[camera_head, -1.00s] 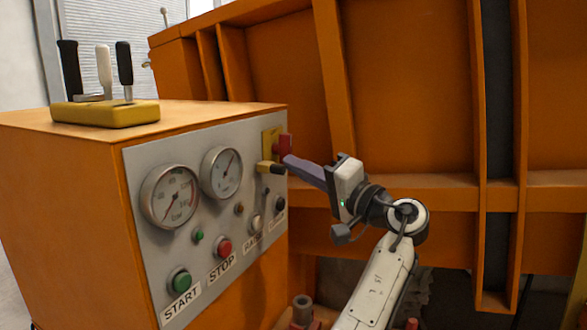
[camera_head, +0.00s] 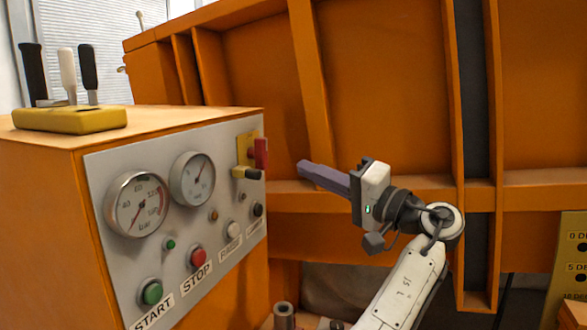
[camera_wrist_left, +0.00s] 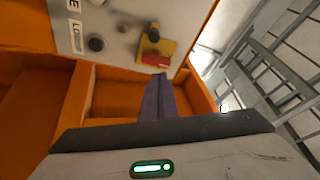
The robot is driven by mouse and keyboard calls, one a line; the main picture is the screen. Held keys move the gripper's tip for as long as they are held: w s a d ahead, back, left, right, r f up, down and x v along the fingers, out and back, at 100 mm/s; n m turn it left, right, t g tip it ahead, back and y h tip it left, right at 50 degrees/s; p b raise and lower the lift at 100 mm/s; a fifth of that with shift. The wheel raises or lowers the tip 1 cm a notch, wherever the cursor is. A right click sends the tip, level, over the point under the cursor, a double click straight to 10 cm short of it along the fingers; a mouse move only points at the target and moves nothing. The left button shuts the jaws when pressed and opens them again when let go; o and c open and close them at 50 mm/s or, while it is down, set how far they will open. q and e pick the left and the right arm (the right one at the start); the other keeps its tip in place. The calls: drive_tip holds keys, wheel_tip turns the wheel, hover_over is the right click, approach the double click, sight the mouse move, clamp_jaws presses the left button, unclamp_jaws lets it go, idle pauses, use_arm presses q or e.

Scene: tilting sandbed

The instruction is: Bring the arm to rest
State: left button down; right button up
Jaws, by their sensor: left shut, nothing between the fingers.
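My left gripper (camera_head: 304,169) is shut, its purple-grey fingers together with nothing between them. It points left toward the grey control panel (camera_head: 125,165), with a clear gap to the red switch handle (camera_head: 261,153) on its yellow plate (camera_head: 241,150). In the left wrist view the shut fingers (camera_wrist_left: 156,84) point toward the panel; the red handle (camera_wrist_left: 155,60) and yellow plate (camera_wrist_left: 168,48) show beyond them. My right gripper is in neither view.
The orange control box (camera_head: 40,185) stands at the left, with lever handles on its yellow block (camera_head: 70,119). The panel carries gauges, a green START button (camera_head: 152,292) and a red STOP button (camera_head: 198,256). The ribbed orange sandbed wall (camera_head: 385,90) stands behind my arm.

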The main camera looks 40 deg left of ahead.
use_arm(q)
drive_tip(key=shift+d+f, duration=0.1)
drive_tip(key=shift+d, duration=0.8)
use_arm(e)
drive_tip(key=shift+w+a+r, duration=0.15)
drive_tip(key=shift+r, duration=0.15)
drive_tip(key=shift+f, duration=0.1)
